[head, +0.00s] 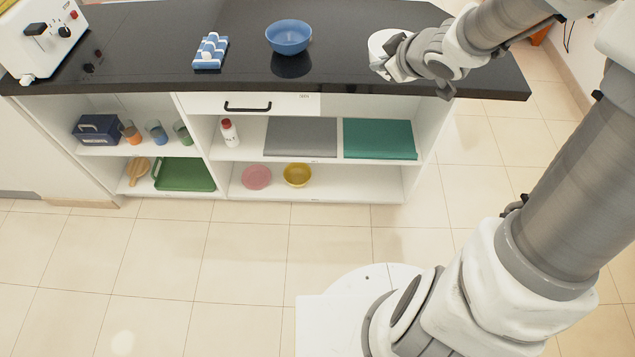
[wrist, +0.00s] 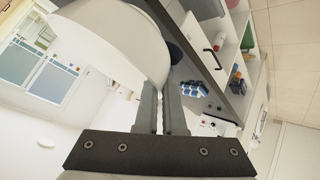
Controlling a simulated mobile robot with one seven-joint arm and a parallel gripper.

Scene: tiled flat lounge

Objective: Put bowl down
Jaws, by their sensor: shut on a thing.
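My gripper (head: 393,66) is over the right part of the black counter (head: 350,72) in the head view. It is shut on a white bowl (head: 380,41), which shows partly behind the fingers. In the wrist view the white bowl (wrist: 112,38) fills the upper left, tilted in the picture, with its edge at the fingertips of my gripper (wrist: 163,88). I cannot tell whether the white bowl touches the counter. A blue bowl (head: 288,36) stands upright on the counter to the left of my gripper.
A blue-and-white rack (head: 211,50) and a white toaster (head: 42,40) stand further left on the counter. Open shelves below hold a pink bowl (head: 256,177), a yellow bowl (head: 297,174), a green tray (head: 184,175) and cups. The counter between the blue bowl and my gripper is clear.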

